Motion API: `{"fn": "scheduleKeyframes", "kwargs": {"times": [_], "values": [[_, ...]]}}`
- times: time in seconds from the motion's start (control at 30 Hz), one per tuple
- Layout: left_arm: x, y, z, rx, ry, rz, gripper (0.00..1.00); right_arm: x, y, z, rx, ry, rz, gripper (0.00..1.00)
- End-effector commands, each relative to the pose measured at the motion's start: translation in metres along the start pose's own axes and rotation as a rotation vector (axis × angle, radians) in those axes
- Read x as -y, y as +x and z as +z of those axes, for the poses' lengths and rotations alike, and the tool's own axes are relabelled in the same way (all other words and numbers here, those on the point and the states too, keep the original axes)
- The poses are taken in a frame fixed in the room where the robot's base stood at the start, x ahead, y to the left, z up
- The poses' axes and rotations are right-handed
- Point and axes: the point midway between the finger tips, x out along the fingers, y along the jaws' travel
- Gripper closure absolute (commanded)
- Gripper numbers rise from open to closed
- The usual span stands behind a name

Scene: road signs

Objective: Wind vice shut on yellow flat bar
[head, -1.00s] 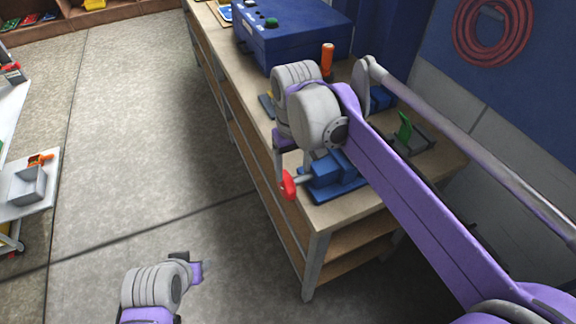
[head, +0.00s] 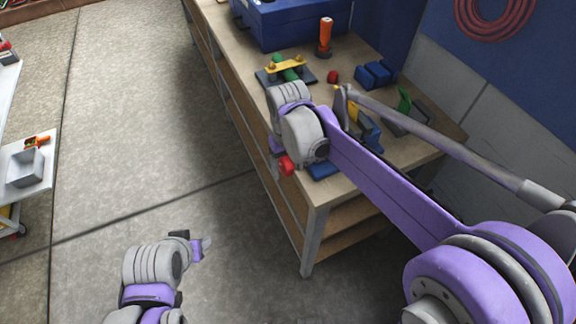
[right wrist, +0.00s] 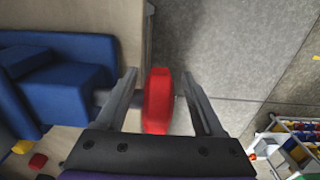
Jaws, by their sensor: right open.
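The blue vice (head: 370,132) sits at the bench's near end, partly hidden by my right arm. It fills the left of the right wrist view (right wrist: 70,85). A yellow piece (head: 355,112), seemingly the flat bar, stands beside the vice's blue jaw; I cannot tell whether the jaws touch it. The vice's red handle (head: 286,165) sticks out past the bench edge. My right gripper (right wrist: 159,80) is open, with its fingers on either side of the red handle (right wrist: 158,102) and gaps showing. My left gripper (head: 193,246) is low over the floor, its jaw state unclear.
A blue box (head: 300,22), an orange-handled tool (head: 326,36), a yellow-topped fixture (head: 287,65), a red piece (head: 332,76) and a green part (head: 404,98) stand on the workbench (head: 225,40). A grey bin (head: 25,168) is at left. Floor between is clear.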

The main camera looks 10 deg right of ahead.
Motion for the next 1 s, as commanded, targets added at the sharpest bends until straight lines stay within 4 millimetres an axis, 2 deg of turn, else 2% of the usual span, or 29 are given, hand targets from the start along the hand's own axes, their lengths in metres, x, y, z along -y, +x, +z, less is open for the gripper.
{"fn": "scheduleKeyframes", "kwargs": {"times": [0.17,0.5,0.57,1.0], "values": [[0.0,-0.0001,-0.0002,0.0,0.0,0.0,0.5,-0.0001,-0.0003,-0.0001,0.0,0.0,0.0,0.3],[0.0,-0.0001,-0.0001,0.0,0.0,0.0,0.5,-0.0001,-0.0004,-0.0001,0.0,0.0,0.0,0.91],[0.0,-0.0001,-0.0001,0.0,0.0,0.0,0.5,-0.0001,-0.0005,-0.0001,0.0,0.0,0.0,1.0],[0.0,0.0012,0.0015,0.001,0.0,0.0,0.5,-0.0001,0.0019,0.0013,-0.074,0.001,0.0,1.0]]}}
